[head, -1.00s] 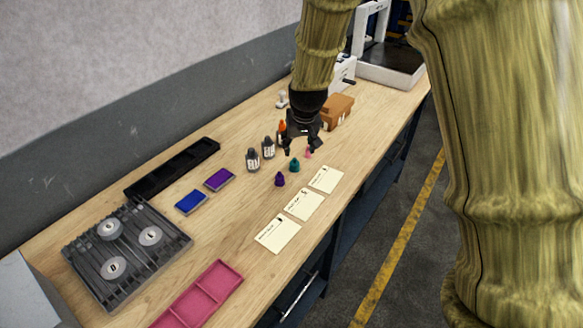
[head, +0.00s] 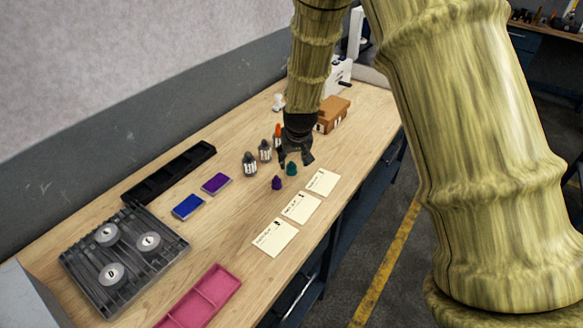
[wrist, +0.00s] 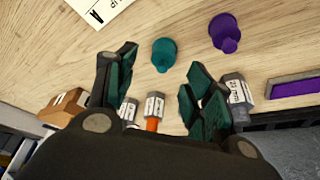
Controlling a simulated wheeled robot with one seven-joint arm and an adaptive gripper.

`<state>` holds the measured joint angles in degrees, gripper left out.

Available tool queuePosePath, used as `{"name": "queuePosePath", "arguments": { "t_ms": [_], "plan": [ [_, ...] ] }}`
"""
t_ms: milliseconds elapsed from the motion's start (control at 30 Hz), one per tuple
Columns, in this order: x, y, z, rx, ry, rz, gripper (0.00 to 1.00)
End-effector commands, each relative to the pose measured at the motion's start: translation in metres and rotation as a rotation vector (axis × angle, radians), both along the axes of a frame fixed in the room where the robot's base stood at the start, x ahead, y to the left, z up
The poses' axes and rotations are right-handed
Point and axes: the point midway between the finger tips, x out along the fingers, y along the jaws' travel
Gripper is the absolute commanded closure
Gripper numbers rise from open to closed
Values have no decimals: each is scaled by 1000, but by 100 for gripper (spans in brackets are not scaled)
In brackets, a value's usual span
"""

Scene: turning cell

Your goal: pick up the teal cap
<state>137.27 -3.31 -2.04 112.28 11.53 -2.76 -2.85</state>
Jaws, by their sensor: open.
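The teal cap (head: 291,169) stands on the wooden bench, just right of the purple cap (head: 277,183). In the wrist view the teal cap (wrist: 164,52) lies ahead of the gap between my fingertips, and the purple cap (wrist: 226,35) is to its right. My gripper (head: 295,160) is open and empty, close above the teal cap. In the wrist view my gripper (wrist: 158,70) shows both fingers spread, with neither finger seen touching the cap. The pink cap seen earlier is hidden in the head view now.
Grey bottles (head: 250,163) and an orange-tipped bottle (head: 278,132) stand just behind the caps. White cards (head: 301,208) lie in front. A cardboard box (head: 333,113) is at the back right. A pink tray (head: 201,299) and a black tray (head: 169,173) lie on the left.

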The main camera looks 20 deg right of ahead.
Motion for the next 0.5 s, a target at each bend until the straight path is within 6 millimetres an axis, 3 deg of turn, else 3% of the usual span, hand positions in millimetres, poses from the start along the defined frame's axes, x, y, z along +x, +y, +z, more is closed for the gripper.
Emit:
{"name": "queuePosePath", "arguments": {
  "t_ms": [500],
  "plan": [
    [19, 1, -38, 0, 1, 1, 48]
  ]
}}
